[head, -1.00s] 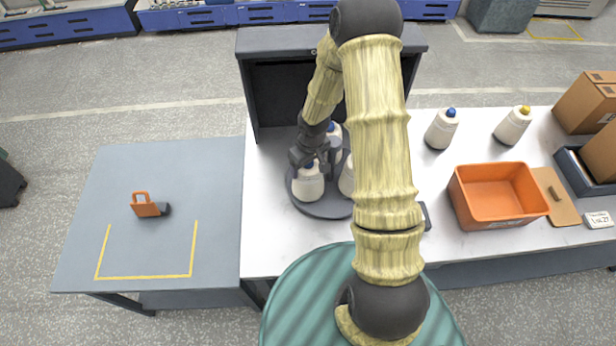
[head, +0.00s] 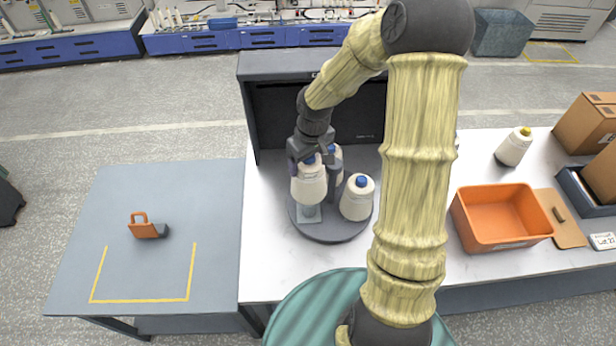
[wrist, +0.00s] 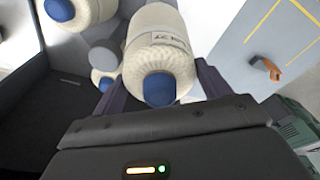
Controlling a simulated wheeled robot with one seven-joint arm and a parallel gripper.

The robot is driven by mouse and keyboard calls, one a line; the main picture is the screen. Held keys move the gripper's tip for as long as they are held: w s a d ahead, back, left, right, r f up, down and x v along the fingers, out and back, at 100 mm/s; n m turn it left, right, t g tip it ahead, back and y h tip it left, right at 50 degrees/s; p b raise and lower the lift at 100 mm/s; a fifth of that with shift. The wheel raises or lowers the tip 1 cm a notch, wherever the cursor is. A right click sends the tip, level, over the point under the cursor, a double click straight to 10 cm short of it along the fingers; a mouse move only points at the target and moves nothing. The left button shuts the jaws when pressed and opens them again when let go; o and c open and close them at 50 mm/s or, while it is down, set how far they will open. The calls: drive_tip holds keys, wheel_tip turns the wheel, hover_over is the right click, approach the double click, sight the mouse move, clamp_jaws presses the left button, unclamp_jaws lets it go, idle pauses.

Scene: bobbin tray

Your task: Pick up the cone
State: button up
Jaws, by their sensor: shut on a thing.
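My gripper (head: 310,160) is shut on a cream cone with a blue top (head: 309,183) and holds it upright above the left side of the round dark tray (head: 335,232). A pale square pad with a grey stub (head: 309,213) shows on the tray below the held cone. In the wrist view the held cone (wrist: 158,45) sits between the two fingers, its blue tip toward the camera. Another blue-topped cone (head: 357,198) stands on the tray to the right. A further one (head: 336,160) stands behind, partly hidden by my gripper.
A dark open-fronted cabinet (head: 270,66) stands behind the tray. An orange bin (head: 497,243) and a yellow-topped cone (head: 513,147) are on the white table at right. At left, a blue-grey table (head: 110,205) carries an orange-handled object (head: 146,227) and a yellow outline, with clear room around it.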

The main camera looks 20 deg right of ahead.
wheel_tip(320, 180, up, 16)
drive_tip(key=b, duration=0.2)
drive_tip(key=shift+r, duration=0.25)
drive_tip(key=shift+w+f, duration=0.1)
